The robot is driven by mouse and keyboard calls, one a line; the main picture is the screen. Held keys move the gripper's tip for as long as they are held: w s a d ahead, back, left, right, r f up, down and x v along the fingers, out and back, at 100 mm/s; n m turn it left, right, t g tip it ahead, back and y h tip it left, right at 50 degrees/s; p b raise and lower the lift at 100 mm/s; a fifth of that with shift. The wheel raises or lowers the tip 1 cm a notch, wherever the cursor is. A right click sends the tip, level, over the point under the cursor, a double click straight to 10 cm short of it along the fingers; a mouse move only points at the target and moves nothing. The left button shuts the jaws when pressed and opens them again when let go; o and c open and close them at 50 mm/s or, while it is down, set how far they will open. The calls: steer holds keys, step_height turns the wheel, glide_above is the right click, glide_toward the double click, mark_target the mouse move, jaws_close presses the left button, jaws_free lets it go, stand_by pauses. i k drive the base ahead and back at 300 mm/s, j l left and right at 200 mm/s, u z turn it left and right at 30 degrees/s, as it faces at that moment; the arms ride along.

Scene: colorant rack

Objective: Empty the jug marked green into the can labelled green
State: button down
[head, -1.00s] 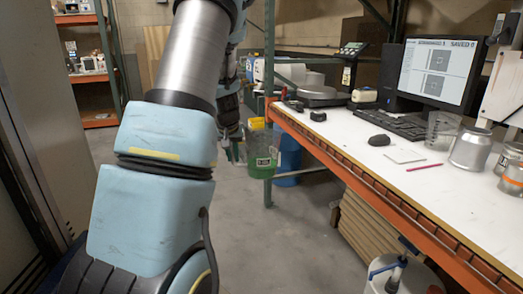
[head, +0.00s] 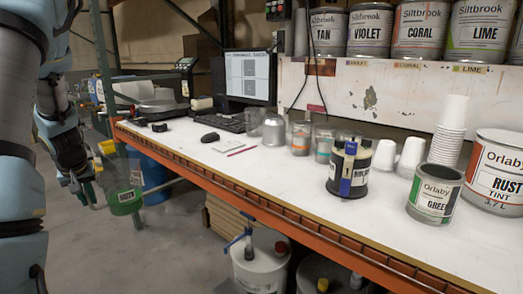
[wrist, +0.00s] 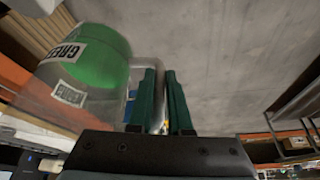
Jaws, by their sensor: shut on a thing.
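The clear jug (head: 123,177) with green contents and a white label hangs at the left of the head view, about upright, clear of the bench. In the wrist view the jug (wrist: 90,55) is large at upper left, and its label reads as green. My gripper (head: 92,194) is shut on the jug's handle side; its dark green fingers (wrist: 164,95) show in the wrist view.
The white bench (head: 270,185) has an orange front edge between jug and can. A dark round holder (head: 348,170) stands left of the can. The rust tint can (head: 497,170) and stacked cups (head: 447,130) stand close to the can. Buckets (head: 262,268) sit below on the floor.

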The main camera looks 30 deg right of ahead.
mark_target(436, 188)
steer(key=k+l+z, duration=0.35)
steer(key=k+l, duration=1.15)
steer(key=l, duration=0.15)
